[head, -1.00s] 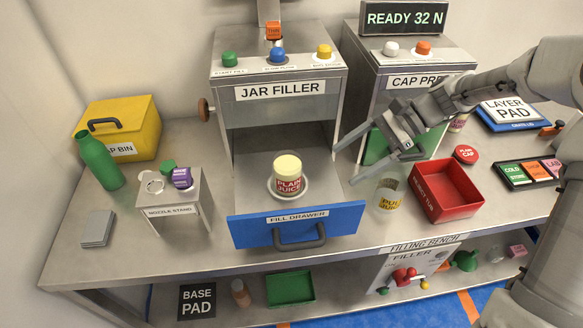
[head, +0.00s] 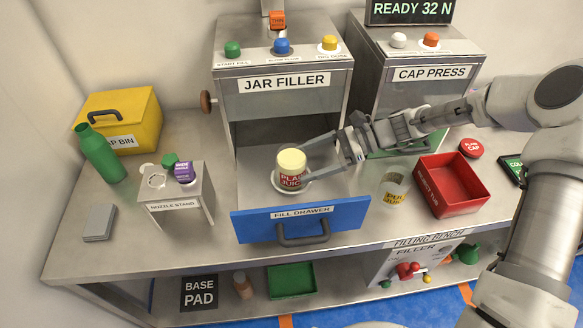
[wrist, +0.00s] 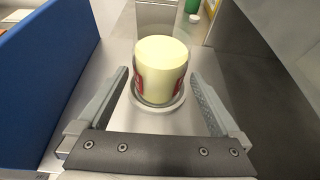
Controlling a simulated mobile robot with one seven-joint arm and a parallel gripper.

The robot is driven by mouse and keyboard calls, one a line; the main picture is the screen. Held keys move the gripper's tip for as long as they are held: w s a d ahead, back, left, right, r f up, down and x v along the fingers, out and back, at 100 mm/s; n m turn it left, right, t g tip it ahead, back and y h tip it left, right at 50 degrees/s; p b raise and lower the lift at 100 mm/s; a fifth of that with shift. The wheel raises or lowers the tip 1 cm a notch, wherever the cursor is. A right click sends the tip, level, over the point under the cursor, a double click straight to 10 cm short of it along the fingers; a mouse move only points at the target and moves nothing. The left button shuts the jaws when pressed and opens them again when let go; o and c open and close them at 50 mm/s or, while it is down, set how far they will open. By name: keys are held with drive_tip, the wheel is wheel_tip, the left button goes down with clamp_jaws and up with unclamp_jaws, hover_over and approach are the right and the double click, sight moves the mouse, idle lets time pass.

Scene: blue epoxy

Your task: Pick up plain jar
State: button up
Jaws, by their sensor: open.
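The plain jar (head: 291,170), pale cream on top with a red "PLAIN JUICE" label, stands upright on a round light seat in the pulled-out fill drawer (head: 262,226). My gripper (head: 307,161) reaches in from the right, with its fingers at the jar's near side. In the wrist view the jar (wrist: 162,66) stands centred just ahead, between the lines of the two open fingers (wrist: 163,82). Gaps show on both sides of it, so the fingers are not closed on it. The jar's far side is hidden.
The jar filler housing (head: 281,110) rises behind the drawer, and the blue drawer front (head: 345,213) stands along its near edge. To the right are another jar (head: 394,188) and a red tub (head: 451,186). A nozzle stand (head: 173,207) is at the left.

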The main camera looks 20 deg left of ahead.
sight(279, 170)
drive_tip(key=x, duration=0.7)
drive_tip(key=shift+s+a+f, duration=0.1)
drive_tip(key=shift+a+f, duration=0.15)
drive_tip(key=shift+f, duration=0.05)
drive_tip(key=c, duration=1.5)
drive_tip(key=shift+r, duration=0.15)
drive_tip(key=shift+r, duration=0.5)
drive_tip(key=r, duration=0.1)
drive_tip(key=d+r, duration=0.1)
drive_tip(key=r, duration=0.1)
drive_tip(key=shift+r, duration=0.25)
drive_tip(key=w+d+r, duration=0.1)
drive_tip(key=d+r, duration=0.1)
drive_tip(key=d, duration=0.1)
drive_tip(key=d+r, duration=0.2)
drive_tip(key=d, duration=0.2)
drive_tip(key=w+d+r, duration=0.1)
drive_tip(key=d+r, duration=0.1)
drive_tip(key=d, duration=0.1)
drive_tip(key=shift+w+d+r+p, duration=0.15)
drive_tip(key=shift+w+d+p, duration=0.1)
drive_tip(key=shift+w+p, duration=0.1)
